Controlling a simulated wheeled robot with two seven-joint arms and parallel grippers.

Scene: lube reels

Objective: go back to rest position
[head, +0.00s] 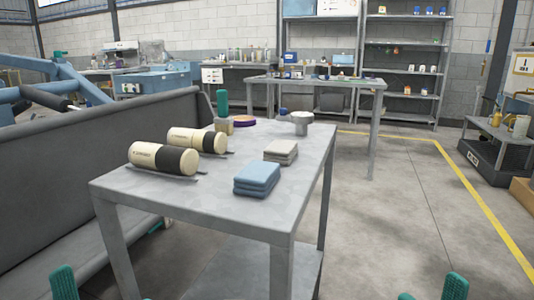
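My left gripper (104,290) shows only at the bottom left edge, with one teal fingertip and what looks like the tip of the other finger apart from it. My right gripper (431,292) shows at the bottom right edge, also with its fingertips apart. Nothing is seen between the fingers of either one. The rest of both grippers is cut off by the frame. Both are in front of the grey metal table (215,213) and clear of the things on it.
On the table are two cream and black rolls (163,158) (197,140), folded blue cloths (257,179), folded grey cloths (281,152), a purple ring (243,122), a green-topped item (223,107) and a metal part (300,120). A dark grey panel (60,175) stands left.

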